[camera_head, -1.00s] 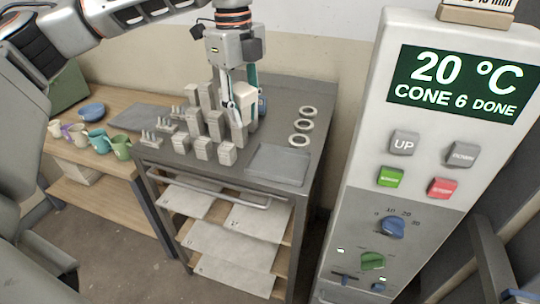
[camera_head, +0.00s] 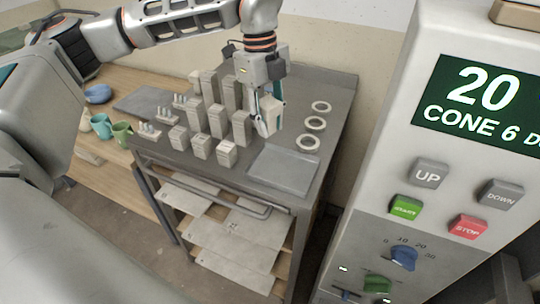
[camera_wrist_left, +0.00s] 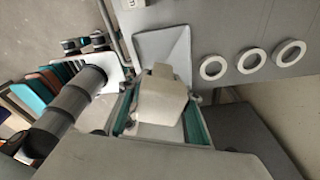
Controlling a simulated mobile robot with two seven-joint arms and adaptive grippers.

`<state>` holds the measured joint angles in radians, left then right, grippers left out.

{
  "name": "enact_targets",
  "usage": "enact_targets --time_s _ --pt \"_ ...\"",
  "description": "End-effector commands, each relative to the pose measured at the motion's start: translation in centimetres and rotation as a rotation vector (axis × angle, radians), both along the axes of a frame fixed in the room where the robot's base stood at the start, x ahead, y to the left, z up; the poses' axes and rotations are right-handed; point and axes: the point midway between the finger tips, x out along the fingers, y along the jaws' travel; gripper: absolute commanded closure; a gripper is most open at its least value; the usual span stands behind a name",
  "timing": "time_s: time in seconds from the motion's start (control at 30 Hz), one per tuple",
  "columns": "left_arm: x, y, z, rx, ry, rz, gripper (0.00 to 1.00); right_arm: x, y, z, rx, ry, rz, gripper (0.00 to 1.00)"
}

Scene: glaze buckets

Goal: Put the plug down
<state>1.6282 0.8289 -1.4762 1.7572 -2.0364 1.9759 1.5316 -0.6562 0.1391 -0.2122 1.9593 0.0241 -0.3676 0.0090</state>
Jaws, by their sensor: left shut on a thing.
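My left gripper (camera_head: 265,108) is shut on the plug (camera_head: 269,119), an off-white block. The gripper hangs from above over the grey cart top, just right of the standing grey blocks and behind the flat grey plate. In the left wrist view the plug (camera_wrist_left: 157,97) sits between the two green-lined fingers (camera_wrist_left: 160,118), with the plate beyond it. I cannot tell whether the plug touches the cart top. My right gripper is not in view.
Several grey blocks (camera_head: 200,146) stand left of the plug. The flat grey plate (camera_head: 284,169) lies in front, and three white rings (camera_head: 315,123) lie to the right. The kiln control panel (camera_head: 440,180) stands at the right. A wooden bench with cups (camera_head: 101,126) is at the left.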

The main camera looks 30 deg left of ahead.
Motion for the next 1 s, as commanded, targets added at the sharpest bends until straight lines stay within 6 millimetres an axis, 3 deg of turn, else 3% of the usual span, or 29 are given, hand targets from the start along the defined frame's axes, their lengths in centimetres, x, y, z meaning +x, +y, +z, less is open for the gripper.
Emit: enact_targets --time_s 0.1,0.3,0.57,0.8,1.0 --pt "-0.1 0.0 -3.0 0.000 0.005 0.000 0.93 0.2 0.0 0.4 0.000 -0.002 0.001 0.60" --pt "0.0 0.0 -6.3 0.000 0.001 0.000 0.93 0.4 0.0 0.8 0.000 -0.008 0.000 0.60" --pt "0.0 0.0 -8.0 0.001 0.002 0.001 0.93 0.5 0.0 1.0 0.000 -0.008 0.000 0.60" --pt "0.0 0.0 -11.2 0.000 0.001 0.000 0.93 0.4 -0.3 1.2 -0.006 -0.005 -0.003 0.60" --pt "0.0 0.0 -11.4 0.001 -0.001 0.000 0.93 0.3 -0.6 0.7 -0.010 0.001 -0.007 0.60"
